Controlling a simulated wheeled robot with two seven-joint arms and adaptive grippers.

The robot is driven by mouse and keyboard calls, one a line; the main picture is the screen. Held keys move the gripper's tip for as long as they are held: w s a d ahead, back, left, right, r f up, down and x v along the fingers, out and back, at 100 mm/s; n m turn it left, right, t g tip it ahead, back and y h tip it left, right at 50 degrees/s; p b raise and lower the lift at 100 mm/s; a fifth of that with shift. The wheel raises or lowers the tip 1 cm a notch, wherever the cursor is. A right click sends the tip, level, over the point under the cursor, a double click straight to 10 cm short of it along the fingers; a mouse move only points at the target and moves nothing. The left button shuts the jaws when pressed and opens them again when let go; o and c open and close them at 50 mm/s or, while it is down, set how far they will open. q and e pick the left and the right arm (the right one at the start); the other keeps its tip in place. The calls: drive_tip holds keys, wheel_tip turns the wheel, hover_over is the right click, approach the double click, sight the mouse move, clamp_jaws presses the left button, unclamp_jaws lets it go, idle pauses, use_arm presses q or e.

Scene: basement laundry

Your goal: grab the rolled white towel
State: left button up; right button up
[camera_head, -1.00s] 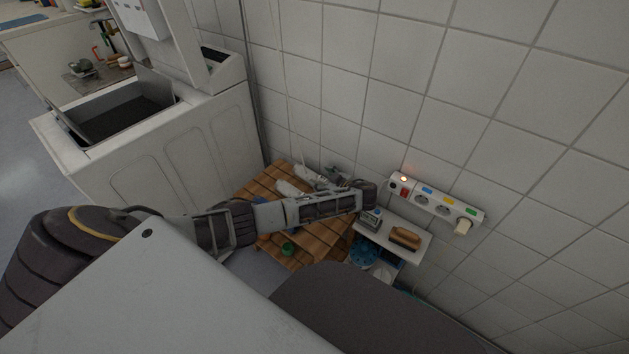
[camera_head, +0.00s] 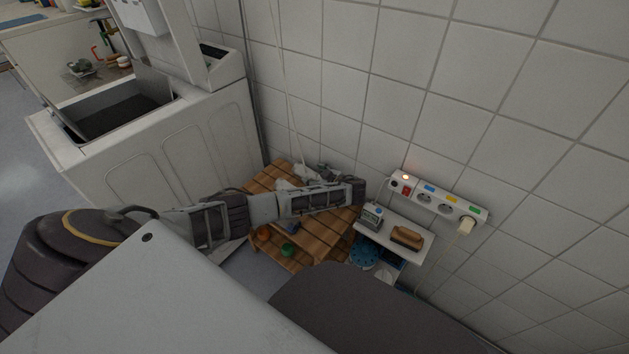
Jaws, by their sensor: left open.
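A white shape that may be the rolled towel (camera_head: 284,185) lies on the wooden slatted stand (camera_head: 262,182) by the tiled wall, partly hidden by my left forearm. My left arm comes in from the left and crosses over the stand. My left gripper (camera_head: 311,175) is open, small and mostly behind the forearm, close to the white shape. I cannot tell whether they touch. My right gripper is not in view.
A white washing machine (camera_head: 170,150) with its lid up stands left of the stand. At right are a small white shelf (camera_head: 393,240) with a brush (camera_head: 407,238), and a wall power strip (camera_head: 436,198). Green (camera_head: 288,250) and orange (camera_head: 263,234) items sit low in the stand.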

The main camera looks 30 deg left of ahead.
use_arm(q)
drive_tip(key=shift+c, duration=0.2)
idle(0.3)
drive_tip(key=c, duration=0.8)
drive_tip(key=shift+r, duration=0.2)
